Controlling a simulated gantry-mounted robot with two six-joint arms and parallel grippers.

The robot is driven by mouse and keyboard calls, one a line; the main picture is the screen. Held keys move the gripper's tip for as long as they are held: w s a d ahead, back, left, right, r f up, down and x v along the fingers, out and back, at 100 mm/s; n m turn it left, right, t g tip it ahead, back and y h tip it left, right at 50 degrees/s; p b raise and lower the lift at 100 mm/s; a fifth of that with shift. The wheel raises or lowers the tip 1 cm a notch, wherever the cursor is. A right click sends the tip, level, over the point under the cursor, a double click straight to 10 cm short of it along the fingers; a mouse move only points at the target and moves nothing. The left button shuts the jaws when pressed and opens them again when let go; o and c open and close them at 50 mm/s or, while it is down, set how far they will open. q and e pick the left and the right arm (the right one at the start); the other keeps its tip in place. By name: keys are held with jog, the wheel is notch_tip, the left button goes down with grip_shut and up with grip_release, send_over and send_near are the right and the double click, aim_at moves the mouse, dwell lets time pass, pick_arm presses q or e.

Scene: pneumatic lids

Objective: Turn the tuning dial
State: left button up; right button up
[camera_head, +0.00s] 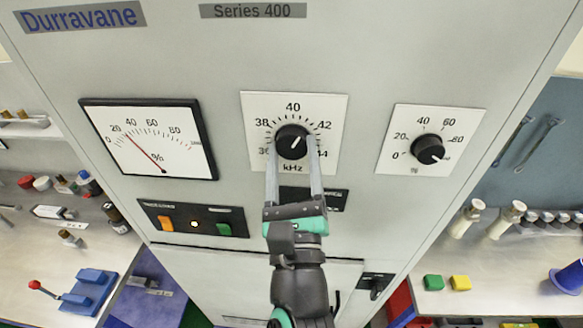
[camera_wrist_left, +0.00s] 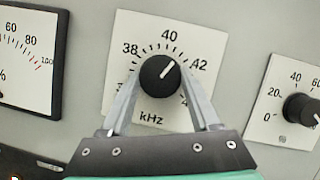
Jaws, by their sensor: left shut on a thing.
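The tuning dial is a black round knob (camera_head: 291,142) on a white kHz scale plate (camera_head: 255,105) in the middle of the grey cabinet front. Its white pointer line leans up and right, between 40 and 42. My left gripper (camera_head: 292,150) reaches up from below with a finger on each side of the knob and is shut on it. In the left wrist view the knob (camera_wrist_left: 160,75) sits between the two grey fingertips, with its pointer toward the upper right. The fingers hide part of the lower scale numbers. My right gripper is not in view.
A percent meter (camera_head: 152,140) with a red needle is left of the dial. A second black knob (camera_head: 428,149) is close on the right. An orange and green switch panel (camera_head: 194,219) is at lower left. Benches with small items flank the cabinet.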

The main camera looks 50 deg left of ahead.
pick_arm(q)
jog(key=n+g+b, duration=0.1)
jog(key=n+b, duration=0.2)
jog(key=n+g+y+b, duration=0.1)
jog(key=n+g+b, duration=0.1)
jog(key=n+b, duration=0.1)
jog(key=shift+w+d+f+n, duration=0.1)
jog(key=shift+d+f+n, duration=0.05)
jog(key=shift+n, duration=0.65)
jog(key=shift+r+n+g+b, duration=0.25)
jog(key=shift+n+g+b, duration=0.75)
jog(key=shift+n, duration=0.7)
jog(key=o, duration=1.4)
jog(key=shift+c, duration=0.2)
jog(key=shift+d, duration=0.1)
jog(key=b+v, duration=0.1)
jog(key=v, duration=1)
jog(key=shift+d+b, duration=0.15)
jog(key=shift+b, duration=0.25)
